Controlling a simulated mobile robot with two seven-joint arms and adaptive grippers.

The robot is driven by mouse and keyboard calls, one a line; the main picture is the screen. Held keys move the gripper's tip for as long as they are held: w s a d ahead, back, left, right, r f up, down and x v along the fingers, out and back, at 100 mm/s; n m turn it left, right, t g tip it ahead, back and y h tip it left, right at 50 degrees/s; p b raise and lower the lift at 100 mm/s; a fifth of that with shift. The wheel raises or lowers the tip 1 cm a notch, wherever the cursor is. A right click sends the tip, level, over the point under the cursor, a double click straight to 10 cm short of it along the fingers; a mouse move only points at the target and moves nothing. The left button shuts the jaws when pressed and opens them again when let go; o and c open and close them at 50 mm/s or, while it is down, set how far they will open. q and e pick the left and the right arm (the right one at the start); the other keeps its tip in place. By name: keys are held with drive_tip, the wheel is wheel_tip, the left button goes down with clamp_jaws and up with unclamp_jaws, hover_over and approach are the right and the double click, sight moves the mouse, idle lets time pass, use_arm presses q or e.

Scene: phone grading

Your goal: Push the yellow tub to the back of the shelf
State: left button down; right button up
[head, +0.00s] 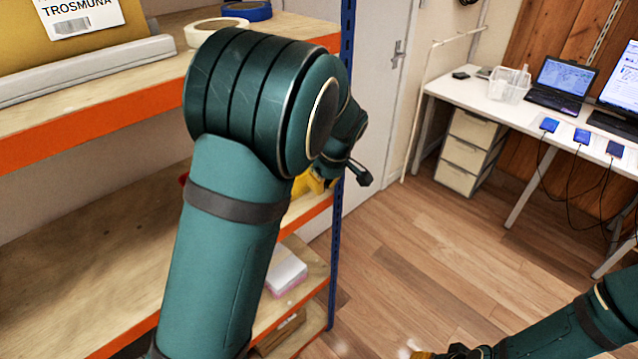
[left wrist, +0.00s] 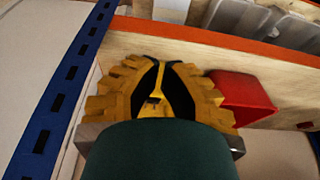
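My left arm reaches across the shelf in the head view and covers much of it. In the left wrist view my left gripper (left wrist: 168,66) has yellow ribbed fingers. They look closed together along the middle, with dark hollows on either side and nothing clearly held. A yellow patch (head: 312,184) shows beside my arm in the head view; I cannot tell whether it is finger or tub. I cannot make out the yellow tub for certain in either view. My right gripper (head: 440,354) is only partly in view at the bottom edge, low over the floor.
A red bin (left wrist: 243,97) stands right of my left gripper in the wrist view. The shelf has orange-edged boards (head: 160,93) and a blue perforated upright (head: 340,170). A white-and-pink item (head: 286,278) lies on a lower board. A desk (head: 470,92) stands beyond open floor.

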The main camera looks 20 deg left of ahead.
sight(303, 200)
use_arm(q)
drive_tip(key=b+x, duration=0.1)
drive_tip(key=x, duration=0.7)
drive_tip(key=shift+w+a+f, duration=0.1)
drive_tip(key=shift+a+f, duration=0.05)
drive_tip(key=shift+w+a, duration=0.25)
drive_tip(key=shift+a, duration=0.3)
drive_tip(key=shift+w+a, duration=0.25)
drive_tip(key=shift+a, duration=0.3)
drive_tip(key=shift+w+a+r, duration=0.2)
drive_tip(key=shift+w+a, duration=0.05)
drive_tip(key=shift+a, duration=0.25)
drive_tip(key=shift+a, duration=0.1)
